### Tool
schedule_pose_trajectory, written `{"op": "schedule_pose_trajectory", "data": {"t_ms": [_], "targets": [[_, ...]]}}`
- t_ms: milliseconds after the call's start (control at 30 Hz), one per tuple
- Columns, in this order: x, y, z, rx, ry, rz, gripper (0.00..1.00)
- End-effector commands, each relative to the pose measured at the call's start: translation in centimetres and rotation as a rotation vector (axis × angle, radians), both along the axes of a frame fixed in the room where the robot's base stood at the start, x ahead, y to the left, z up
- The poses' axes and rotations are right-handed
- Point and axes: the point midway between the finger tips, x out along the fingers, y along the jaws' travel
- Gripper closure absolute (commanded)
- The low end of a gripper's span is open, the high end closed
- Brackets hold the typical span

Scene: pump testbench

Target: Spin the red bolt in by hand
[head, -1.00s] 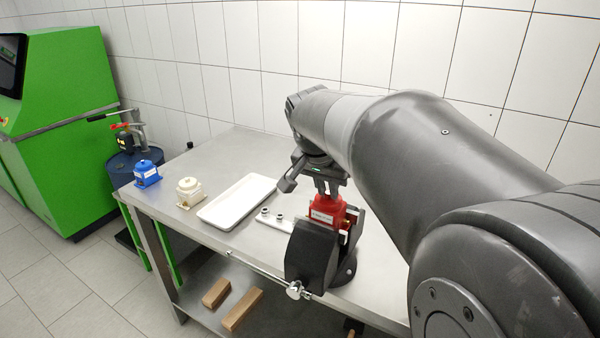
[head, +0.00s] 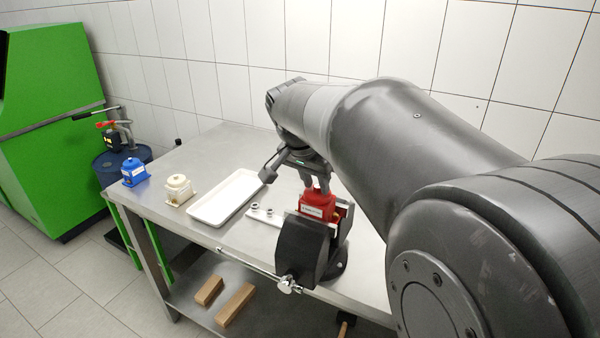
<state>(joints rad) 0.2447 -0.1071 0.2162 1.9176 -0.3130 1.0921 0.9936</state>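A red pump (head: 317,208) with a white label sits in a black vise (head: 303,252) at the front of the metal table. My gripper (head: 316,186) points down from above, with its fingertips at the top of the red pump. Some red shows between the fingers, but I cannot make out the red bolt as a separate part. The fingers and the pump's top hide it. Whether the fingers are closed on anything is too small to tell.
A white tray (head: 226,198), a light plate with dark round parts (head: 265,214), a cream pump (head: 178,190) and a blue pump (head: 134,172) stand left of the vise. Wooden blocks (head: 235,304) lie on the lower shelf. A tiled wall is behind.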

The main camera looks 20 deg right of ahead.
Motion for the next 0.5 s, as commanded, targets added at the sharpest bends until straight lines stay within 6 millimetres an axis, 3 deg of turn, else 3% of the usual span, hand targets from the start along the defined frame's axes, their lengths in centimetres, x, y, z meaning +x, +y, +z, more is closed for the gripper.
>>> {"op": "schedule_pose_trajectory", "data": {"t_ms": [100, 367, 500], "targets": [[0.0, 0.0, 0.0, 0.0, 0.0, 0.0, 0.61], [0.0, 0.0, 0.1, 0.0, 0.0, 0.0, 0.61], [-0.3, 0.4, 1.3, -0.001, -0.002, 0.0, 0.61]]}}
